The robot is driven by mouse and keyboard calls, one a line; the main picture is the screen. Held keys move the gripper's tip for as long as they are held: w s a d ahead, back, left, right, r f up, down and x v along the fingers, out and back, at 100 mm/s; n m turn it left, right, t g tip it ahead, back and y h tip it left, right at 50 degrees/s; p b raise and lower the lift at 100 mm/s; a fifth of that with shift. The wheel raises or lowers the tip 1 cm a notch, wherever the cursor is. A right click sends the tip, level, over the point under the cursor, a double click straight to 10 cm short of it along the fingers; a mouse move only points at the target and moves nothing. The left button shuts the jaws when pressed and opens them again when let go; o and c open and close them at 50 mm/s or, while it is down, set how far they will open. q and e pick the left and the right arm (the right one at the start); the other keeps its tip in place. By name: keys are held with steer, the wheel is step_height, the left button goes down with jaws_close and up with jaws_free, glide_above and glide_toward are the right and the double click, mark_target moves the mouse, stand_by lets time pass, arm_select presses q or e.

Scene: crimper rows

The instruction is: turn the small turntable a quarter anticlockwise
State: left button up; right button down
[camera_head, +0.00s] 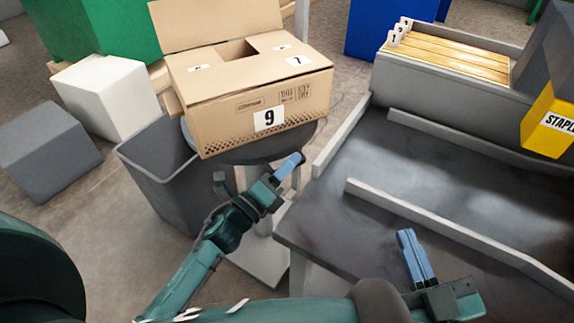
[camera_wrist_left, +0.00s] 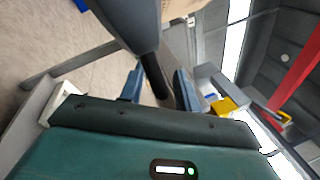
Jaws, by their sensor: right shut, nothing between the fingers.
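The small turntable (camera_head: 262,150) is a dark round disc on a pale pedestal. A cardboard box (camera_head: 225,122) marked 9 stands on it with its rear flap raised and hides most of the disc. My left gripper (camera_head: 296,159) is at the disc's front right edge. In the left wrist view, the turntable's dark rim (camera_wrist_left: 138,22) is above, and a dark peg (camera_wrist_left: 153,76) reaches down between the fingers of the left gripper (camera_wrist_left: 159,84). Those fingers look apart, with gaps beside the peg. My right gripper (camera_head: 406,238) is shut and empty over the dark bench.
The dark bench (camera_head: 350,225) has pale rails (camera_head: 450,232) and stands right of the turntable. A grey bin (camera_head: 155,165) is close on the left, with white (camera_head: 108,95) and grey (camera_head: 48,150) blocks beyond. A yellow stapler box (camera_head: 548,122) is at the right.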

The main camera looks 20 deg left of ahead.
arm_select(q)
steer(key=p+v, duration=0.1)
steer(key=v, duration=1.2)
arm_select(e)
steer(key=shift+s+d, duration=0.1)
steer(key=shift+s, duration=0.1)
arm_select(q)
steer(key=shift+s+a, duration=0.1)
steer(key=shift+c, duration=0.3)
